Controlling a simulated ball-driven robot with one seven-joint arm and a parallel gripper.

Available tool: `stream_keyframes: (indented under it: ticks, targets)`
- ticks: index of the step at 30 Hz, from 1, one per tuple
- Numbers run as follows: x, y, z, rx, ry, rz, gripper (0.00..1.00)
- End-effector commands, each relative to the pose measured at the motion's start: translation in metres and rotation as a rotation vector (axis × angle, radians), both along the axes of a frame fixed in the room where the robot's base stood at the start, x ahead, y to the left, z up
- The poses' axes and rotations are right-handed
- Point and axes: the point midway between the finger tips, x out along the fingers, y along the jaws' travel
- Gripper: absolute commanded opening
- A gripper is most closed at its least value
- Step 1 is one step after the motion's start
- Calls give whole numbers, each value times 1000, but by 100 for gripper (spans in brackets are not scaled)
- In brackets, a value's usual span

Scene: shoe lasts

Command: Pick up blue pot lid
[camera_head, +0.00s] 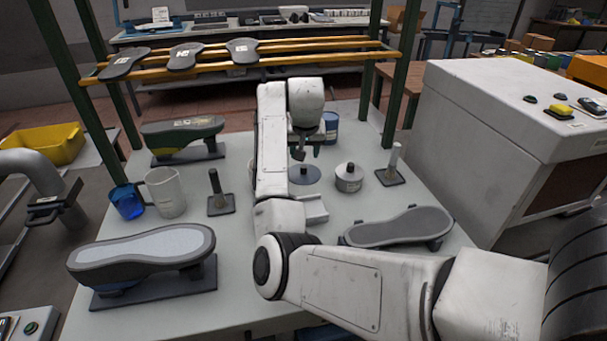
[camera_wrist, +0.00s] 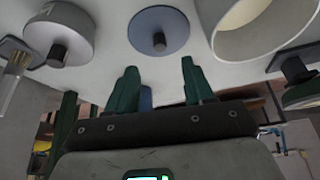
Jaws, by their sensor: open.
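The blue pot lid (camera_head: 304,177) is a flat blue-grey disc with a dark knob, lying on the light table partly behind my arm. In the wrist view the lid (camera_wrist: 174,24) shows whole at the top centre, knob towards the fingers. My gripper (camera_head: 304,143) hangs over the far side of the table, close to the lid in the head view. In the wrist view its two green fingers (camera_wrist: 158,78) are spread apart with nothing held between them. The lid lies beyond the fingertips, apart from them.
A white round pot with a dark knob (camera_head: 349,180) stands right of the lid. An open cream vessel (camera_wrist: 254,38) shows on the lid's other side in the wrist view. A blue can (camera_head: 331,127) stands behind. A clear jug (camera_head: 165,192) and shoe lasts flank the arm.

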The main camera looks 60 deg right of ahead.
Motion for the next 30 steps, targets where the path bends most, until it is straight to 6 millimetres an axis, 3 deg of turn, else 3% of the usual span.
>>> stream_keyframes:
  ticks: [3,13,21,30]
  targets:
    - [3,-7,-17,2,4,0,52]
    - [9,-17,-41,3,1,0,52]
    - [17,-31,-74,2,1,1,52]
    - [18,-33,-79,1,0,0,52]
